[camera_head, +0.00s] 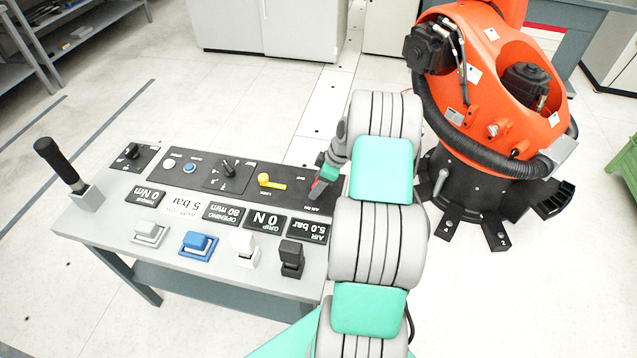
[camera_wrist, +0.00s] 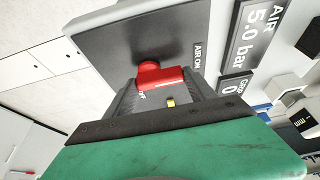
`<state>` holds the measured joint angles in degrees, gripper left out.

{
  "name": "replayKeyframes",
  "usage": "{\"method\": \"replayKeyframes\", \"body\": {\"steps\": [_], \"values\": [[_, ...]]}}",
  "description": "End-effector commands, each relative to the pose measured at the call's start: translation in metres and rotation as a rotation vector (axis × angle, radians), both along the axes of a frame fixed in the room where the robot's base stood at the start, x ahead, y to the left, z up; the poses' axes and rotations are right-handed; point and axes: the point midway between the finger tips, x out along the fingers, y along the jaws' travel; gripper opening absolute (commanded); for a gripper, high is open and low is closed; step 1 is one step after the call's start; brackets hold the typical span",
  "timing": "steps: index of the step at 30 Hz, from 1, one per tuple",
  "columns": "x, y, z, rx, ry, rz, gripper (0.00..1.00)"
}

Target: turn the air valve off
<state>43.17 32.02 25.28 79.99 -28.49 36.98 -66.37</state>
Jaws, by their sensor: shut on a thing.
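The air valve is a red handle (camera_wrist: 160,78) on a dark panel plate (camera_wrist: 110,50), seen in the wrist view between my ridged fingers. My gripper (camera_wrist: 163,92) is shut on this red handle. "AIR ON" is printed on the plate to the right of the handle, and part of "OFF" shows just below it. In the head view a bit of the red handle (camera_head: 317,188) shows beside my gripper (camera_head: 323,180), at the panel's right end; my arm hides part of it. The air display (camera_head: 307,228) reads 5.0 bar.
The console table (camera_head: 95,225) carries a yellow lock lever (camera_head: 270,182), knobs, a black-handled lever (camera_head: 60,165) and several small blocks, including a blue one (camera_head: 198,243). An orange robot arm (camera_head: 490,80) stands right of my arm. Open floor lies behind the table.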

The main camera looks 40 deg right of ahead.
Motion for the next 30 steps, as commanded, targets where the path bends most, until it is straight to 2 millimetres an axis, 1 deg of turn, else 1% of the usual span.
{"method": "replayKeyframes", "body": {"steps": [1, 9, 10, 20, 26, 30], "values": [[0.0002, -0.0001, 0.0003, -0.001, -0.001, 0.0, 0.46], [0.0004, -0.0001, 0.0005, -0.001, -0.001, 0.0, 0.24], [0.0004, -0.0001, 0.0005, -0.001, -0.001, 0.0, 0.23], [0.0011, 0.0005, -0.0002, -0.002, -0.002, -0.046, 0.23], [0.0023, 0.0023, -0.001, -0.002, -0.003, -0.153, 0.23], [0.0034, 0.0038, -0.0015, -0.002, -0.003, -0.266, 0.23]]}}
